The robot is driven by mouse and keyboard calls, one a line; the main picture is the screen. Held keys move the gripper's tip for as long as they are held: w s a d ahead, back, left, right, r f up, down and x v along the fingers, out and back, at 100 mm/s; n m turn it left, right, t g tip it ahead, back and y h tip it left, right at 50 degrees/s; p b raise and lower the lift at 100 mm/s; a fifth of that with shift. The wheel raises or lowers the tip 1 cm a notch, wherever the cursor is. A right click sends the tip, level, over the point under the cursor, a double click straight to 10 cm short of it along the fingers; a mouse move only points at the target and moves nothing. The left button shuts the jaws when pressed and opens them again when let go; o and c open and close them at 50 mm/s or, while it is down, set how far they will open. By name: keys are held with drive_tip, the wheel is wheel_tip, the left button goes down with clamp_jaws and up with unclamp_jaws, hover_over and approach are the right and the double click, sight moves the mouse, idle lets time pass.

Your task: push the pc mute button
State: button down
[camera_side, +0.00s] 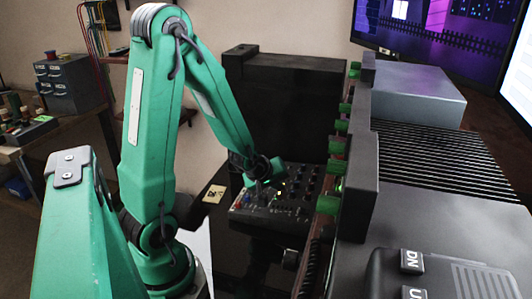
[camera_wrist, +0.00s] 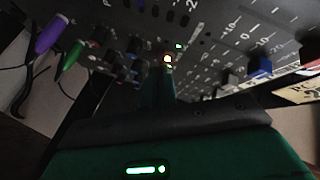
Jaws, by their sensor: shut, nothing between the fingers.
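A dark mixer panel (camera_side: 285,200) with rows of small knobs lies beneath the end of my arm in the side view. The same mixer panel (camera_wrist: 225,45) fills the upper part of the wrist view, with printed scales and small buttons. My gripper (camera_side: 258,183) is shut and empty, low over the left part of the panel. In the wrist view my gripper tip (camera_wrist: 165,72) is close to a lit button (camera_wrist: 168,59); I cannot tell if they touch. A small green light (camera_wrist: 179,45) glows just beyond. No label marks a PC mute button legibly.
A blue fader cap (camera_wrist: 260,68) is to the right of my gripper in the wrist view. Purple (camera_wrist: 50,35) and green (camera_wrist: 73,54) plugs are at the left. A dark rack unit with green knobs (camera_side: 328,205) stands right of the panel.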

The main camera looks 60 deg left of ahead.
sight(275, 197)
drive_tip(key=shift+f, duration=0.35)
idle(0.4)
drive_tip(key=shift+r, duration=0.85)
drive_tip(key=shift+r, duration=0.15)
drive_tip(key=shift+s+a+r, duration=0.15)
drive_tip(key=shift+r, duration=1.3)
drive_tip(key=shift+s+a+r, duration=0.1)
drive_tip(key=shift+r, duration=1.3)
